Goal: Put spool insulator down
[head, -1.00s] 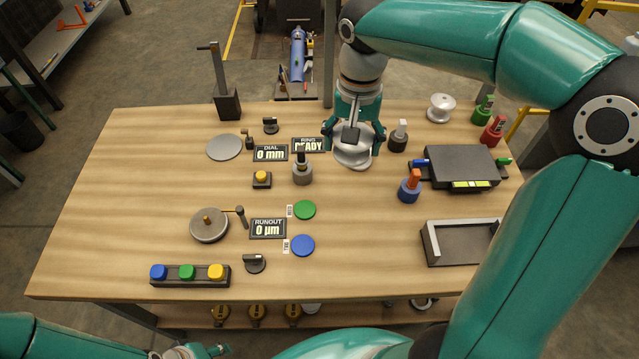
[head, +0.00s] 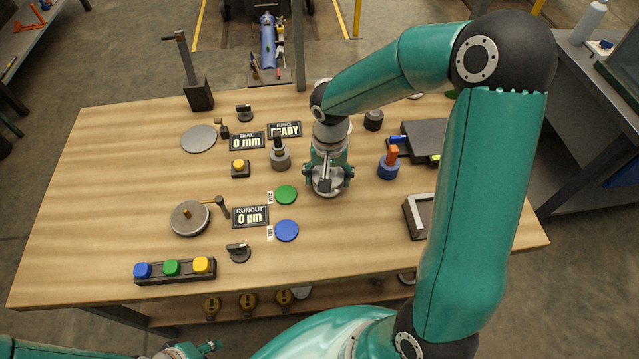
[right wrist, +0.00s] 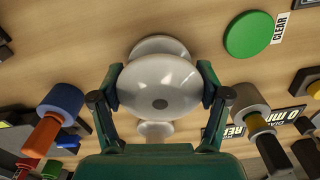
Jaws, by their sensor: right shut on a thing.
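The white spool insulator (right wrist: 158,88) is between the two fingers of my right gripper (right wrist: 158,85) in the right wrist view. In the head view my right gripper (head: 327,172) points down over the middle right of the table, with the spool insulator (head: 327,187) under it. The gripper is shut on the spool. Whether the spool touches the table cannot be told. My left gripper (head: 205,348) is at the bottom left edge of the head view, below the table's front edge, and its fingers are too small to read.
A green disc (head: 286,195) and a blue disc (head: 286,230) lie left of the right gripper. A grey cylinder (head: 280,158) stands to its left, a blue one with an orange top (head: 388,168) to its right. An open-topped tray (head: 412,217) is at right. Table front centre is clear.

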